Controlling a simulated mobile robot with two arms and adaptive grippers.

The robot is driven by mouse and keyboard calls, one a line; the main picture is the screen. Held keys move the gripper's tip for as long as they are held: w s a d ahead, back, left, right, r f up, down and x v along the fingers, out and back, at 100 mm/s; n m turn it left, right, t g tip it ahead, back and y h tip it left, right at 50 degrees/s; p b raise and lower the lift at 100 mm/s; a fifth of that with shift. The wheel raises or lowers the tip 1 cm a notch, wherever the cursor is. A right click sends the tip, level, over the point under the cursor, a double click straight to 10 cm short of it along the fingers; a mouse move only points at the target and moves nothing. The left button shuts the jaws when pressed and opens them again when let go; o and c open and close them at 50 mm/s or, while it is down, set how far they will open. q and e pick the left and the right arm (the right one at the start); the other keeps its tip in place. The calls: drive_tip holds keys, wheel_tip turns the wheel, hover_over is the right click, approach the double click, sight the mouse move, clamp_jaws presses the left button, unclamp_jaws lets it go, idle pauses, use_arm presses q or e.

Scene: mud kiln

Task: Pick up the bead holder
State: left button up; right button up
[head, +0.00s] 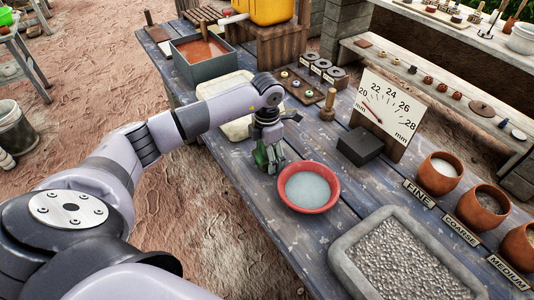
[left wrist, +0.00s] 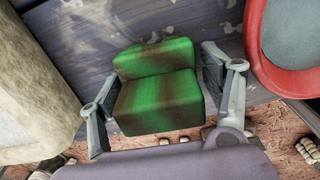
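A green block with brown streaks and a stepped shape, which I take for the bead holder, fills the middle of the left wrist view (left wrist: 158,95). In the head view a little of its green (head: 262,157) shows at the gripper, over the near edge of the blue-grey table. My left gripper (head: 268,148) points down there, and its two fingers also show in the left wrist view (left wrist: 158,90), one on each side of the block. I cannot tell whether they press on it or whether the block is lifted. My right gripper is not in view.
A red bowl (head: 307,186) of pale liquid stands close right of the gripper, and a pale tray (head: 237,130) is close on its other side. A dial gauge (head: 390,108), a dark block (head: 360,146), clay pots (head: 440,174) and a gravel tray (head: 345,268) occupy the table's right part.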

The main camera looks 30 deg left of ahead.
use_arm(q)
drive_tip(key=c, duration=1.1)
drive_tip(key=shift+c, duration=0.2)
drive_tip(key=shift+r, duration=0.15)
wheel_tip(320, 180, up, 20)
drive_tip(key=b, duration=0.1)
